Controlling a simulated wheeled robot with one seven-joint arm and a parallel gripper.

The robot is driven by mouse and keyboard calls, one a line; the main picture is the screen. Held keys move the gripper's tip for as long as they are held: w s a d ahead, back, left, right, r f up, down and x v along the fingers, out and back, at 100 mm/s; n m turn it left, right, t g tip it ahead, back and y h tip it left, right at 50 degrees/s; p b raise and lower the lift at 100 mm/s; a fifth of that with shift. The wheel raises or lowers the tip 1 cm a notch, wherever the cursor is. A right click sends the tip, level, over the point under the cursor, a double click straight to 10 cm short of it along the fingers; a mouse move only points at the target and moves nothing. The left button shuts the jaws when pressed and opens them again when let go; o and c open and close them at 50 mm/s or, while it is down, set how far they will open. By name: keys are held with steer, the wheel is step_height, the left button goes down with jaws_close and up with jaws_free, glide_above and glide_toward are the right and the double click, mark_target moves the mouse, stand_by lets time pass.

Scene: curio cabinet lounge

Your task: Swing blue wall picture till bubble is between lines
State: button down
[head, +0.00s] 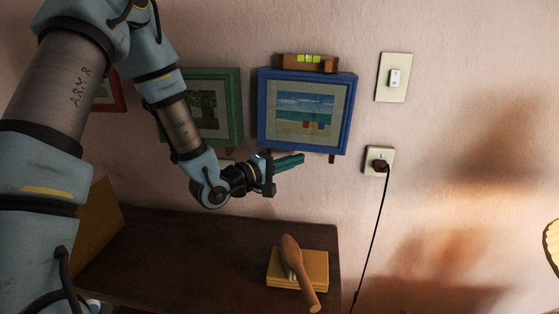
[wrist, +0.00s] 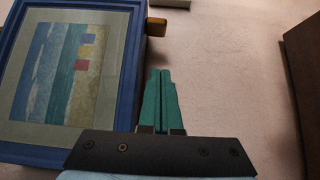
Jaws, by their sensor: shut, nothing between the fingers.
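The blue wall picture (head: 352,112) hangs on the pink wall and shows a beach scene. It looks slightly tilted in the head view. It also fills the left of the wrist view (wrist: 127,75). A wooden spirit level (head: 288,62) with a yellow-green vial (head: 309,58) sits along its top edge. The bubble is too small to place surely against the lines. My gripper (head: 303,158) is shut and empty, just below the picture's lower edge in the head view. In the wrist view its teal fingers (wrist: 160,88) are together beside the frame, apart from it in the picture.
A green-framed picture (head: 238,105) hangs to the left, partly behind my arm. A light switch (head: 394,78) and a socket with a plugged cord (head: 379,160) are to the right. A dark cabinet top (head: 200,260) below holds a yellow book (head: 318,262) and a wooden mallet (head: 291,250).

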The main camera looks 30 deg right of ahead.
steer(key=d, duration=0.1)
steer(key=s+d+p, duration=0.1)
steer(key=d, duration=0.1)
steer(key=s+d+p, duration=0.1)
steer(key=d, duration=0.1)
steer(key=shift+s+d+f, duration=0.1)
steer(key=shift+s+f, duration=0.05)
steer(key=shift+s+d+b, duration=0.5)
steer(key=shift+d+b, duration=0.05)
steer(key=shift+b, duration=0.05)
steer(key=shift+w+a, duration=0.1)
steer(key=shift+w, duration=0.05)
